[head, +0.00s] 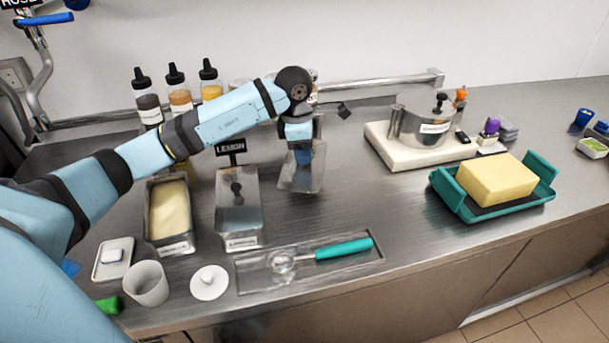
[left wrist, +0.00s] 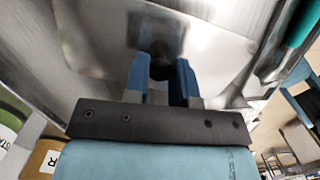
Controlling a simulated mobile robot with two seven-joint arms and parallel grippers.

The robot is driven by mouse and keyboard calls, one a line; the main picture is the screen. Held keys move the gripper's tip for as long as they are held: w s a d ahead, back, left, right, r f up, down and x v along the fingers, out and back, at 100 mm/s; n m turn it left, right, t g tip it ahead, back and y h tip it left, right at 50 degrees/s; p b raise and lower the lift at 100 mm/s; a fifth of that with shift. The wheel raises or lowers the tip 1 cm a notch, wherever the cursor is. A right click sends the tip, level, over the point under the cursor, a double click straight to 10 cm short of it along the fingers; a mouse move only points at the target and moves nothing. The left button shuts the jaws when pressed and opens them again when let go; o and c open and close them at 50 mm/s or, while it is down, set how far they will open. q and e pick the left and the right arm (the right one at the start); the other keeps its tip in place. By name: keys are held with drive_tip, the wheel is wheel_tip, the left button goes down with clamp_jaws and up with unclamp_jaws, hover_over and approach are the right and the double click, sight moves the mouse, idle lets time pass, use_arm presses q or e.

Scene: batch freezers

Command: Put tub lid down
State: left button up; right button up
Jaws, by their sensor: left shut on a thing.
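My left gripper (head: 303,152) is over the middle of the steel counter, pointing down, shut on the dark knob of a metal tub lid (head: 299,180). In the left wrist view its blue fingers (left wrist: 162,72) sit on both sides of the knob, with the shiny lid (left wrist: 85,25) behind. I cannot tell whether the lid touches the counter. An open tub of pale cream (head: 168,212) stands to the left. Between it and the gripper stands a lidded metal tub (head: 240,222) with a black knob, near a LEMON sign (head: 231,148). My right gripper is not in view.
A clear tray (head: 345,256) with a teal-handled scoop (head: 342,249) lies along the front. A teal tray (head: 510,206) with a yellow block and a pale board (head: 385,151) with a steel pot stand right. Bottles (head: 180,98) line the back left. Counter right of the lid is bare.

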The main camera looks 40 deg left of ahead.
use_arm(q)
drive_tip(key=shift+f, duration=3.6)
drive_tip(key=shift+f, duration=0.1)
drive_tip(key=o, duration=0.9)
drive_tip(key=r, duration=0.8)
drive_tip(key=a+r, duration=0.1)
drive_tip(key=r, duration=0.3)
drive_tip(key=shift+s+a+r, duration=0.1)
drive_tip(key=shift+s, duration=0.3)
